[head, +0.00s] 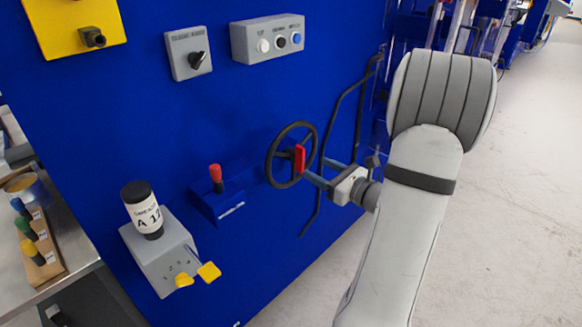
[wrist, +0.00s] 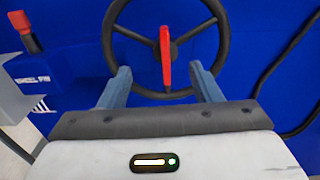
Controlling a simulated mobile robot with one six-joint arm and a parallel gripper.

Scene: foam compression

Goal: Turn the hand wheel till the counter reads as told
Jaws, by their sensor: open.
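The hand wheel (head: 291,155) is a black spoked ring standing out from the blue panel in the head view. It also fills the top middle of the wrist view (wrist: 222,38). A red handle (head: 299,158) sits on the wheel; in the wrist view the red handle (wrist: 165,57) stands upright from near the hub to the lower rim. My gripper (head: 318,172) is at the wheel's right side in the head view. In the wrist view its two fingers (wrist: 163,82) are apart, one to each side of the red handle, with nothing held. I cannot make out a counter.
A red-knobbed lever (head: 216,178) stands left of the wheel. A grey box (head: 163,262) with a black-capped bottle and yellow levers is lower left. A selector switch (head: 188,53) and a button box (head: 268,39) are above. Black tubing (head: 360,105) runs right of the wheel.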

